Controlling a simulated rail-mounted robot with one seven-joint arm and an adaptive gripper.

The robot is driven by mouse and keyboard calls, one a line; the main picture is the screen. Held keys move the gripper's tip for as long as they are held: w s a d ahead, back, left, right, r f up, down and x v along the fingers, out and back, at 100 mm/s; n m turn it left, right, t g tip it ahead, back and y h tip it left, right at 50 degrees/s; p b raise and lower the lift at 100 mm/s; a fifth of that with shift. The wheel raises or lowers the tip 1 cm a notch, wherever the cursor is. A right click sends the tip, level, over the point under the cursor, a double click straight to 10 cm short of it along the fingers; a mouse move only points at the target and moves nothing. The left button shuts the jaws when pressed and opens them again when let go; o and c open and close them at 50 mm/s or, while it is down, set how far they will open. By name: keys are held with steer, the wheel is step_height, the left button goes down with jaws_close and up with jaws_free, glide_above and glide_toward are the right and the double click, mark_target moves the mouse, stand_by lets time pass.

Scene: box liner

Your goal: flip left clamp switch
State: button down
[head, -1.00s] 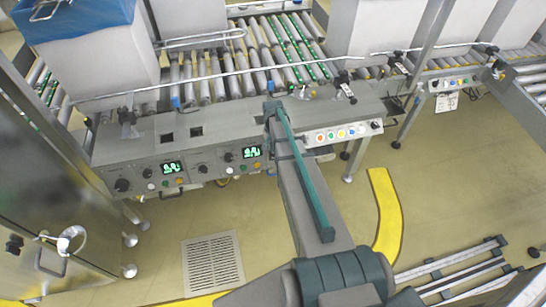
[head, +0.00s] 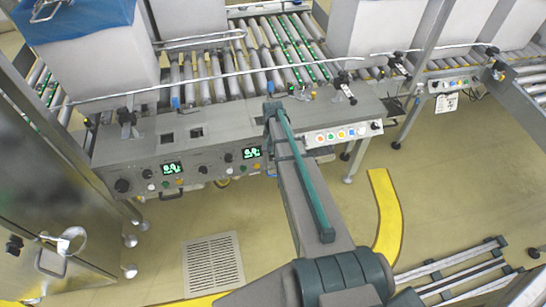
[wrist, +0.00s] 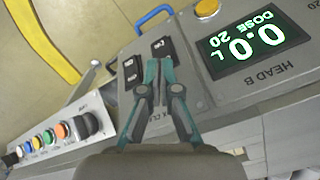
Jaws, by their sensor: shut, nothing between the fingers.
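Two black rocker switches sit side by side on the grey panel in the wrist view. One is the switch nearer the display (wrist: 163,46), which is the left clamp switch as seen from the head; the other is the right clamp switch (wrist: 131,69). My gripper (wrist: 159,62) is shut and empty, its teal fingertips right at the lower edge of the left switch. Whether they touch it I cannot tell. Part of the label below the switches is hidden by the fingers. In the head view my arm covers the switches and the fingers.
The green HEAD B display (wrist: 246,40) and a yellow button (wrist: 206,8) are beside the switches. A blue handle (wrist: 154,17) projects from the panel edge. A row of coloured buttons (head: 341,133) lies to the right in the head view. A rail and rollers (head: 215,85) run behind the panel.

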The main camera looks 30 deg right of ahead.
mark_target(273, 158)
steer(key=shift+f+b, duration=0.65)
steer(key=shift+f, duration=0.5)
stand_by(0.9)
step_height(273, 158, up, 7)
steer(key=p, duration=0.3)
stand_by(0.8)
steer(key=s+a+f+n+g, duration=0.2)
steer(key=s+a+f, duration=0.3)
steer(key=s, duration=0.9)
steer(key=s+a+f+n+g, duration=0.2)
steer(key=s+a+f, duration=0.4)
steer(key=s, duration=0.9)
steer(key=s+a+f+n+g, duration=0.2)
steer(key=s+a+f+n, duration=0.2)
steer(key=s, duration=1)
steer(key=a+f, duration=0.1)
steer(key=a, duration=0.2)
steer(key=shift+s+a+f+n+g, duration=0.15)
steer(key=shift+s+a+n+g, duration=0.15)
steer(key=shift+s+a+g, duration=0.1)
